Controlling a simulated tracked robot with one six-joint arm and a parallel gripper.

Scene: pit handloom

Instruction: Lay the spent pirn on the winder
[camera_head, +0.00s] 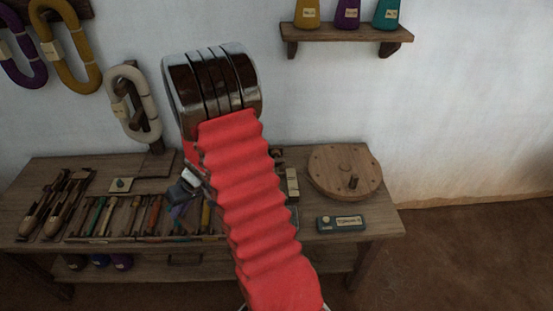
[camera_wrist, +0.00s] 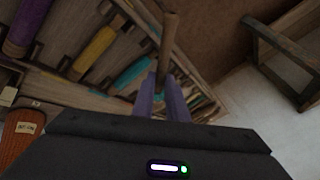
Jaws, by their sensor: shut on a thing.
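My gripper (camera_wrist: 164,96) shows in the wrist view, its two pale purple fingers close together. It is shut on a bare wooden pirn (camera_wrist: 168,42), which sticks out beyond the fingertips over a rack of coloured pirns. In the head view my red-sleeved arm covers the middle of the bench, and the held pirn cannot be made out there. A round wooden wheel with a short peg (camera_head: 345,170), which looks like part of the winder, lies at the bench's right end. Small parts beside it (camera_head: 292,184) are partly hidden by my arm.
The bench (camera_head: 392,222) holds a divided rack of coloured pirns (camera_head: 125,216), shuttles (camera_head: 55,205) at the left and a teal labelled box (camera_head: 341,223) at the front right. Yarn hanks (camera_head: 132,102) hang on the wall. A shelf (camera_head: 345,33) holds several cones.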

